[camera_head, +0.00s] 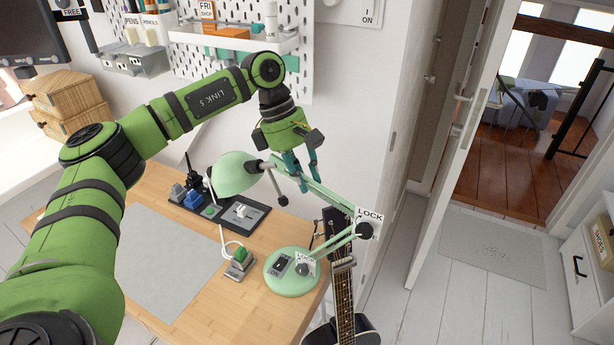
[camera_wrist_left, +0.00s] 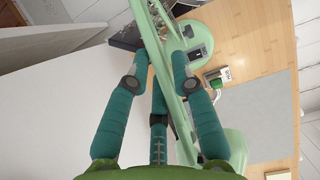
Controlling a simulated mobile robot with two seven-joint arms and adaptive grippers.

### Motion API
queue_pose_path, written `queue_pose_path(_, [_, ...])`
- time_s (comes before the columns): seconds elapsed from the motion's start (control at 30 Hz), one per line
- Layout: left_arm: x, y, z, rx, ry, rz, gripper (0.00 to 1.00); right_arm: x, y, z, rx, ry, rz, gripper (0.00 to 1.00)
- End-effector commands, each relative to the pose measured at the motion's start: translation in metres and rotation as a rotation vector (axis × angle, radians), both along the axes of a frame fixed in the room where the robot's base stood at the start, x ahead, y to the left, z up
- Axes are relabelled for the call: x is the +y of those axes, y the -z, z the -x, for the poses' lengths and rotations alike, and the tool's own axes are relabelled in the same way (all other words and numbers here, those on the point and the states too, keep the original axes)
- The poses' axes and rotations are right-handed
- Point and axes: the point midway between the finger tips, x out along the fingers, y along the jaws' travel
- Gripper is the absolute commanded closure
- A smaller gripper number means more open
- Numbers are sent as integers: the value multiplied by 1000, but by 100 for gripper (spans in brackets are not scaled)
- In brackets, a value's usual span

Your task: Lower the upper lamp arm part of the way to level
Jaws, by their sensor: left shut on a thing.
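The pale green desk lamp stands on its round base (camera_head: 293,273) at the desk's right corner. Its lower arm rises to the right to an elbow joint with a LOCK label (camera_head: 369,215). The upper lamp arm (camera_head: 336,199) slants up and left from there to the shade (camera_head: 236,172). My left gripper (camera_head: 303,180) comes from above and is shut on this upper arm, partway along it. My right gripper is in neither view.
A guitar (camera_head: 342,290) stands close by the desk's right edge. A pegboard with a shelf (camera_head: 240,45) is behind my arm. A grey mat (camera_head: 160,260) lies clear.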

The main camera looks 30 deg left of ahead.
Motion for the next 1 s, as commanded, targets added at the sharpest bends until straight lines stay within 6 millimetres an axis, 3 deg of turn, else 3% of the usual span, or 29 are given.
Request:
queue_pose_path(0.1, [0,-1,0,-1,1,-1,100,-1,0,0,-1,0,1,60])
queue_pose_path(0.13, [0,-1,0,-1,1,-1,68,-1,-1,0,-1,0,1,60])
queue_pose_path(0.17, [0,-1,0,-1,1,-1,56,-1,-1,0,-1,0,1,60])
queue_pose_path(0.2, [0,-1,0,-1,1,-1,51,-1,-1,0,-1,0,1,60])
queue_pose_path(0.63, [3,-10,-1,-4,-1,-1,51,-2,0,0,1,-1,3,60])
queue_pose_path(1.0, [30,-79,1,-5,-1,0,51,0,0,1,2,0,0,60])
